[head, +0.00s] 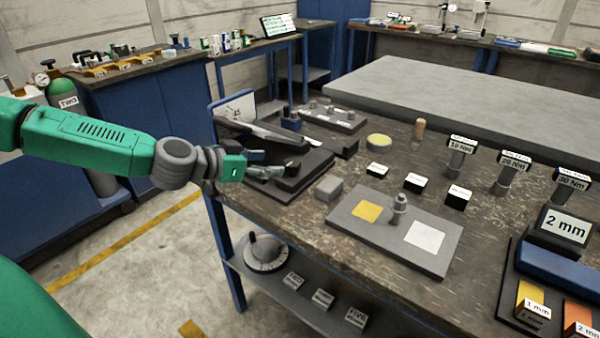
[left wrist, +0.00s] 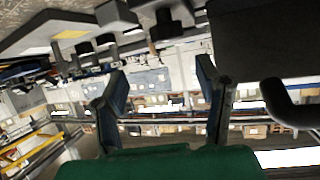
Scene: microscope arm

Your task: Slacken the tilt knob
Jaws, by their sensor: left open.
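A dark grey microscope arm (head: 262,131) stands on a dark base plate (head: 312,172) at the table's left end, beside a card marked 45. My left gripper (head: 278,170) is at the near side of this device, in front of its lower part. Its two fingers are apart in the left wrist view (left wrist: 162,82), with nothing between them. I cannot tell for sure which part is the tilt knob; the gripper hides part of the device. A dark block and a curved dark part (left wrist: 292,105) show at the right of the left wrist view. My right gripper is not in view.
A grey plate (head: 345,228) with a yellow pad, a white pad and a small post lies to the right. A grey block (head: 328,188) sits close to the gripper. Labelled torque posts (head: 460,160) stand farther right. A dial (head: 266,254) is on the lower shelf.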

